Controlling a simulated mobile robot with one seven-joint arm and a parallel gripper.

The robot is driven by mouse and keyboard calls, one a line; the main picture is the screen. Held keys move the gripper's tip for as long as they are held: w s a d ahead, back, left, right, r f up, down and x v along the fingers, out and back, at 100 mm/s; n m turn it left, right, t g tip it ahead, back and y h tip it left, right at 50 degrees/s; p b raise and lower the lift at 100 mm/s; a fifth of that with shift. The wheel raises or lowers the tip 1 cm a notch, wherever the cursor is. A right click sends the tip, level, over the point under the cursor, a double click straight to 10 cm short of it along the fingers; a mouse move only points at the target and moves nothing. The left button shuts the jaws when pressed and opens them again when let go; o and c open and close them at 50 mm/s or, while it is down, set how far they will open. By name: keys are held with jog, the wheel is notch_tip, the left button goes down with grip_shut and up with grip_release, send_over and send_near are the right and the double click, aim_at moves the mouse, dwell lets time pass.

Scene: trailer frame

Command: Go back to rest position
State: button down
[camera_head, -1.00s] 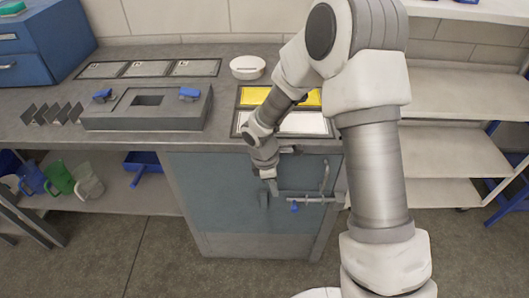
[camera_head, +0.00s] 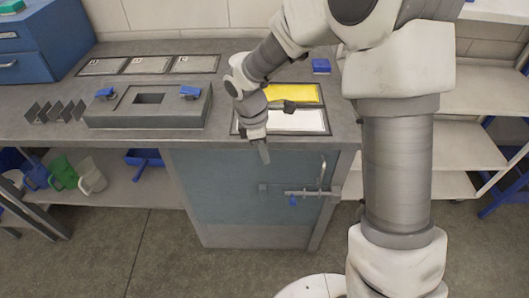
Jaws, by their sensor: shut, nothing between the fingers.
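My gripper (camera_head: 264,154) is shut and empty. It points down in front of the worktop's front edge, above the upper part of the blue-grey cabinet door (camera_head: 235,205). The door looks shut. A metal latch bar (camera_head: 312,193) with a blue knob (camera_head: 293,201) crosses its right side, below and to the right of my gripper and apart from it. My arm rises from the lower right and bends over the worktop.
Yellow (camera_head: 295,93) and white (camera_head: 298,121) panels lie beneath my forearm. A grey fixture (camera_head: 150,117) with blue clamps stands left. A small blue block (camera_head: 321,66) lies behind the panels. Shelves (camera_head: 465,147) stand right. The floor in front is clear.

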jog(key=s+d+r+m+t+p, duration=0.2)
jog(key=s+r+m, duration=0.4)
jog(key=r, duration=0.4)
jog(key=s+d+r+m+t+y+p, duration=0.1)
jog(key=s+d+r+m+p, duration=0.3)
jog(key=r, duration=0.6)
jog(key=s+d+r+m+t+y+p, duration=0.1)
jog(key=s+d+r+m+t+p, duration=0.1)
jog(key=s+d+r+m, duration=0.4)
jog(key=shift+s+d+r+m+t+p, duration=0.35)
jog(key=shift+s+r+m+p, duration=0.6)
jog(key=shift+s+r, duration=1)
jog(key=shift+w+r, duration=0.3)
jog(key=shift+w, duration=0.05)
